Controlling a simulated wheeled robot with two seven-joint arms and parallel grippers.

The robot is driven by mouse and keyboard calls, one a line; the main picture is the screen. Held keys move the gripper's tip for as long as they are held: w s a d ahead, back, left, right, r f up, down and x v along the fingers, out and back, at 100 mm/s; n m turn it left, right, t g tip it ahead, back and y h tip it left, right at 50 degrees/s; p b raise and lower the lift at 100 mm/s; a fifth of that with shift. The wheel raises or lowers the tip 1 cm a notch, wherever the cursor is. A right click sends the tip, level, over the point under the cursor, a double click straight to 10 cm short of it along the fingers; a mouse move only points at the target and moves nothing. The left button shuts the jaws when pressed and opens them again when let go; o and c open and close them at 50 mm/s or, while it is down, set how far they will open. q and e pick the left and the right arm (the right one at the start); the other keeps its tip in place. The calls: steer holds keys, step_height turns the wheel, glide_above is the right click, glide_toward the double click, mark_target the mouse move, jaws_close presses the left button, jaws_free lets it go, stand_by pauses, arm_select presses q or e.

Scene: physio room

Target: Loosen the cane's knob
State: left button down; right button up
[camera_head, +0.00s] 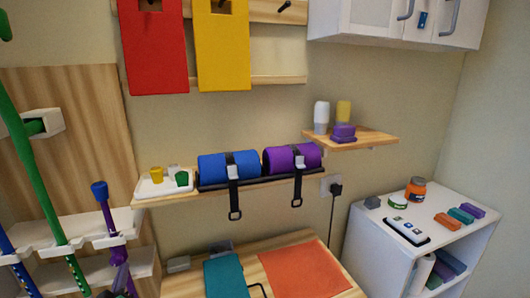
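Several canes or poles stand in a white rack (95,243) at the left. A purple cane (108,220) has a blue top (99,190) and a thicker purple part (119,256) lower down, which may be its knob. A long green cane (38,175) leans beside it and runs up toward the upper left. A blue cane (14,262) stands at the far left edge. The lower ends of the canes are cut off by the frame. I cannot make out either of my grippers in the head view.
A wall shelf (150,201) holds blue (213,167) and purple (280,160) rolls with hanging black straps. Below, a wooden top bears teal (226,274) and orange (300,272) sheets. A white cabinet (385,240) with small items stands at the right.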

arm_select(q)
steer(key=shift+w+d+r+p, duration=0.1)
steer(key=shift+r+p, duration=0.2)
steer(key=shift+r, duration=0.15)
steer(key=shift+f, duration=0.1)
steer(key=f+p+v, duration=0.1)
steer(key=p+v, duration=0.2)
steer(key=v, duration=0.3)
steer(key=shift+d+p, duration=0.35)
steer(key=shift+d, duration=0.1)
steer(key=w+a+f+b, duration=0.1)
steer(key=w+a+b, duration=0.3)
steer(key=shift+w+a+m+h+b, duration=0.2)
steer(key=shift+m+h+b, duration=0.1)
steer(key=shift+h, duration=0.1)
